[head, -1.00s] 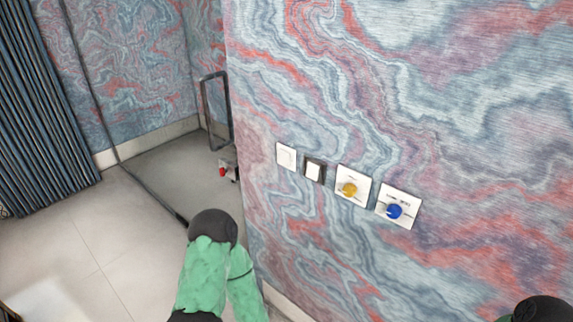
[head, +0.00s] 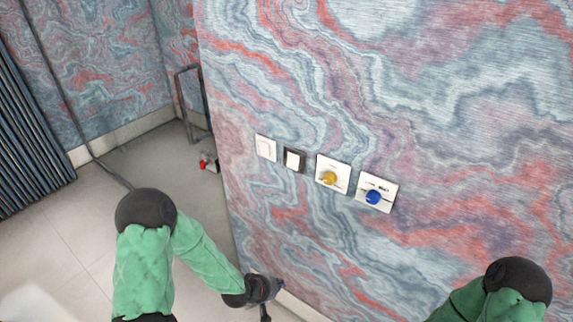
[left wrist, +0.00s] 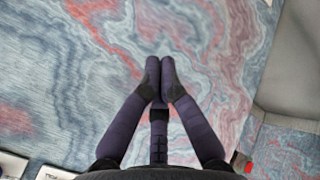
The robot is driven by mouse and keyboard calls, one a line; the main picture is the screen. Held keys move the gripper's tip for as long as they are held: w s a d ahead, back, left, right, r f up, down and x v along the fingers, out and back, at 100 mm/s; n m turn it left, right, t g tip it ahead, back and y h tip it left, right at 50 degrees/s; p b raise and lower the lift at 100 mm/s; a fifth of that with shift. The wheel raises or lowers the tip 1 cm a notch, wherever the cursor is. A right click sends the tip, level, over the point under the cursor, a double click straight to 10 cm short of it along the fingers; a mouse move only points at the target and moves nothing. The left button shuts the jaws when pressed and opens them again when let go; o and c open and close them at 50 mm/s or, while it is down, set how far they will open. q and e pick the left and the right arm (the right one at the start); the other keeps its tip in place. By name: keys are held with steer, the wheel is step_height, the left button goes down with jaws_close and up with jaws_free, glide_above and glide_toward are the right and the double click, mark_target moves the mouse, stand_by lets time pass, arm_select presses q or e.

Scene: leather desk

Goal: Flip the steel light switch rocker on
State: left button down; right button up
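The steel light switch (head: 293,159) is on the marbled wall in the head view, second from the left in a row of plates. It has a dark metal frame and a pale rocker; I cannot tell which way the rocker is tipped. My left arm is bent low, left of and below the row, with its wrist near the wall corner. My left gripper (left wrist: 160,78) has its two fingertips together in the left wrist view, with nothing visible between them. It is in front of bare wall, apart from the plates. My right gripper is out of view; only that arm shows, lower right.
A plain white switch (head: 265,148) is left of the steel one. A yellow-knob plate (head: 332,173) and a blue-knob plate (head: 376,192) are to its right. Plate edges (left wrist: 12,165) show at the left wrist view's lower left. The wall around the row is clear.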

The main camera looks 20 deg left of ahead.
mark_target(292, 166)
arm_select(q)
steer(key=w+a+r+n+t+p, duration=0.1)
steer(key=w+a+r+n+t, duration=0.1)
steer(key=r, duration=0.8)
steer(key=w+a+r+n+t+h+p, duration=0.1)
steer(key=w+r, duration=0.4)
steer(key=r, duration=0.5)
steer(key=w+a+r+n+t+p, duration=0.2)
steer(key=a+r+t, duration=0.3)
steer(key=r, duration=0.6)
steer(key=shift+w+a+n+h, duration=0.3)
steer(key=shift+w+n, duration=0.1)
steer(key=shift+w, duration=0.45)
steer(key=b+x, duration=0.1)
steer(key=x, duration=1.3)
steer(key=shift+r, duration=0.15)
steer(key=shift+w, duration=0.1)
steer(key=shift+w+d, duration=0.1)
steer(key=shift+w, duration=0.05)
